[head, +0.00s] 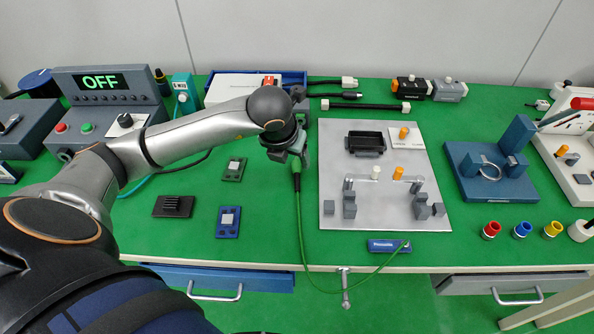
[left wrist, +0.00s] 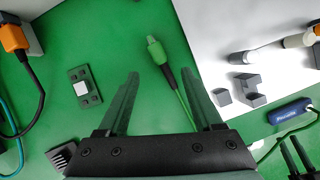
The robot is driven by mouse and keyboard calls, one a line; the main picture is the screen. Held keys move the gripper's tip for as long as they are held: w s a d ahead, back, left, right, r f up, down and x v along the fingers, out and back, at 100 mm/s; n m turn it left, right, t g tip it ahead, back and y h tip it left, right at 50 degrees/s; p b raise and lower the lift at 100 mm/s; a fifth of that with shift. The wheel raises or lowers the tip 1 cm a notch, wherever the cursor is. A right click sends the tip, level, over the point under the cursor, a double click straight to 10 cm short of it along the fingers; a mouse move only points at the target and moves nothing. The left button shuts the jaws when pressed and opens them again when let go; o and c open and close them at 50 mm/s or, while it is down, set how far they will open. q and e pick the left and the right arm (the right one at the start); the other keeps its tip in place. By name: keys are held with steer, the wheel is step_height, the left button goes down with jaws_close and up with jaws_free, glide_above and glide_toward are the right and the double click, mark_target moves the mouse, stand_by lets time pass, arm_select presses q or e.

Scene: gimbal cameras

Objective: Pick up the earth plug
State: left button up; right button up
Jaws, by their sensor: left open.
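The earth plug is a green plug with a dark collar and a green cable. In the left wrist view the earth plug (left wrist: 157,51) lies on the green table top, just beyond and roughly between my fingertips. In the head view its lower part (head: 297,167) shows under my left gripper (head: 296,152), which hides the rest. The green cable (head: 302,225) runs down over the table's front edge and loops to the blue box. My left gripper (left wrist: 161,75) is open and empty above the table, apart from the plug.
A light grey board (head: 370,212) with metal fittings stands close right of the plug. A green module (head: 234,169) and a blue module (head: 228,222) lie to the left. A blue box (head: 389,246) is at the front edge. The table between modules and board is mostly clear.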

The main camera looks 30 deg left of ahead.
mark_target(295, 170)
arm_select(q)
steer(key=x, duration=0.6)
steer(key=shift+f, duration=0.25)
steer(key=shift+c, duration=0.4)
jaws_close()
